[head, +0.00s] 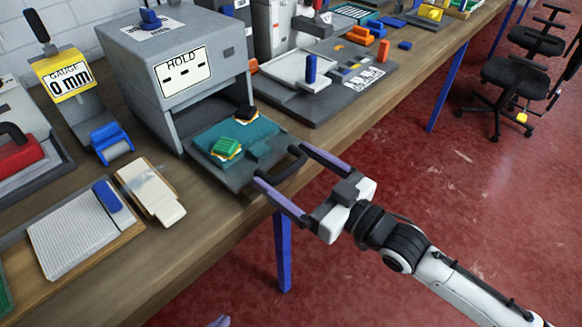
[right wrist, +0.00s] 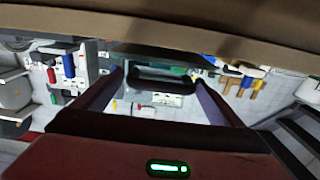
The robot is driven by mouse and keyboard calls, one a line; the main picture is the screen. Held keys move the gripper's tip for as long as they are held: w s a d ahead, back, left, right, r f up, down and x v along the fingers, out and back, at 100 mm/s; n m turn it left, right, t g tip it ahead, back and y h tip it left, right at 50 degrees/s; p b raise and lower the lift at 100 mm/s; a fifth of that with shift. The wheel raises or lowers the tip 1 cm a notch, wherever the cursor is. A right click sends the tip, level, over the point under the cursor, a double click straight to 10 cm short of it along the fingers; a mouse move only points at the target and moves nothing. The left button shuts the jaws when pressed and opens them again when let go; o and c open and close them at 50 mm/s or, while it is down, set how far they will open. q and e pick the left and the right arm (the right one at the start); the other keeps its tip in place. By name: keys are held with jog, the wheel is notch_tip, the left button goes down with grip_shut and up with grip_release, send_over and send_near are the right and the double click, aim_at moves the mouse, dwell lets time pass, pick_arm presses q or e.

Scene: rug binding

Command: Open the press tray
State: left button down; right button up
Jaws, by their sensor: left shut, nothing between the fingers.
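The grey press (head: 180,90) stands on the bench, with a display reading HOLD. Its tray (head: 238,178) juts out of the front opening over the bench edge. A teal pad (head: 255,133) on it carries a green block with yellow beneath and a small black block. The dark tray handle (head: 290,168) faces me; it also shows in the right wrist view (right wrist: 163,84). My right gripper (head: 281,163) is open, its purple fingers on either side of the handle; contact cannot be told. Only a purple tip of my left gripper (head: 219,321) shows at the bottom edge, away from the tray.
Left of the press stand a yellow gauge (head: 65,80) and a blue-ended roller (head: 108,142). A ribbed board (head: 75,232) and a pale block (head: 150,190) lie nearer. A grey fixture (head: 325,85) is to the right. The red floor before the bench is free.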

jog(key=v, duration=1)
jog(key=shift+b, duration=0.4)
jog(key=s+d+f+m+h, duration=0.2)
jog(key=f+m+h, duration=0.15)
jog(key=f, duration=0.55)
jog(key=s+d+f+m+h, duration=0.2)
jog(key=d+f+h, duration=0.15)
jog(key=f, duration=0.55)
jog(key=s+d+f+m+g+h, duration=0.2)
jog(key=s+d+f+g+h, duration=0.1)
jog(key=s+f, duration=0.8)
jog(key=d+h, duration=0.1)
jog(key=d, duration=0.1)
jog(key=shift+d, duration=0.3)
jog(key=shift+f+m, duration=0.1)
jog(key=shift+m, duration=0.15)
